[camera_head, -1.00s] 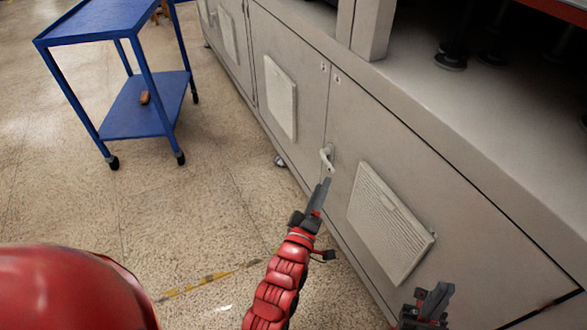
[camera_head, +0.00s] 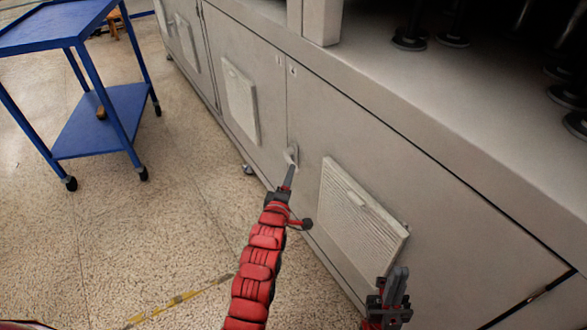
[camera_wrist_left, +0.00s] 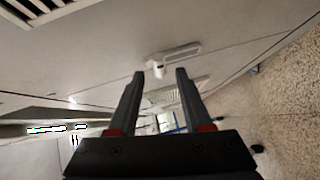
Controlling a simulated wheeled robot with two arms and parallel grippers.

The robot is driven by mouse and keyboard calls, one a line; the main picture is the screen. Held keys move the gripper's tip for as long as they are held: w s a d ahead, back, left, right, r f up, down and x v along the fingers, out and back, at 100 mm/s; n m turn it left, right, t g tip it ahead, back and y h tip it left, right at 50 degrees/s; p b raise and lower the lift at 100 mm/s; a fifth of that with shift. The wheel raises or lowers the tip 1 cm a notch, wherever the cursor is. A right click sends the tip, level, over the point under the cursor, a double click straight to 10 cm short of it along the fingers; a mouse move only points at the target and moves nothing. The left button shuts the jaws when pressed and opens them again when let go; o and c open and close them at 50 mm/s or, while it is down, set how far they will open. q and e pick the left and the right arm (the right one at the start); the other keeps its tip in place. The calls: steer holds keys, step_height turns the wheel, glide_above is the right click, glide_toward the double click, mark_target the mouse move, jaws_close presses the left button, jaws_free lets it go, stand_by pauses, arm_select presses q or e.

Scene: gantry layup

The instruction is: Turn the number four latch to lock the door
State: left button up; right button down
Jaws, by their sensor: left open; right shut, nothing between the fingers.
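The latch (camera_head: 292,154) is a small pale handle on the cabinet door (camera_head: 318,120), beside the seam between two doors. In the left wrist view the latch (camera_wrist_left: 172,58) lies just beyond my fingertips, roughly centred between them. My left gripper (camera_head: 289,175) points at the latch from below in the head view; it also shows in the left wrist view (camera_wrist_left: 160,74), open and empty. Whether a finger touches the latch cannot be told. My right gripper (camera_head: 396,285) is shut and empty, low at the right, near the cabinet front. No number on the latch is legible.
Vent panels (camera_head: 362,215) stand out from the cabinet doors, one right of the latch and another (camera_head: 240,102) left of it. A blue cart (camera_head: 95,125) stands at the left. The floor (camera_head: 170,220) between cart and cabinet is clear, with a yellow-black tape strip (camera_head: 180,300).

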arm_select(q)
steer(key=shift+w+d+f+b, duration=0.1)
steer(key=shift+w+d+b, duration=0.1)
steer(key=shift+w, duration=0.8)
steer(key=shift+w+d+f+b, duration=0.1)
steer(key=shift+w+d+b, duration=0.05)
steer(key=shift+w, duration=0.85)
steer(key=shift+w+d+f+b, duration=0.1)
steer(key=shift+w+d+b, duration=0.1)
steer(key=shift+w, duration=0.8)
jaws_close()
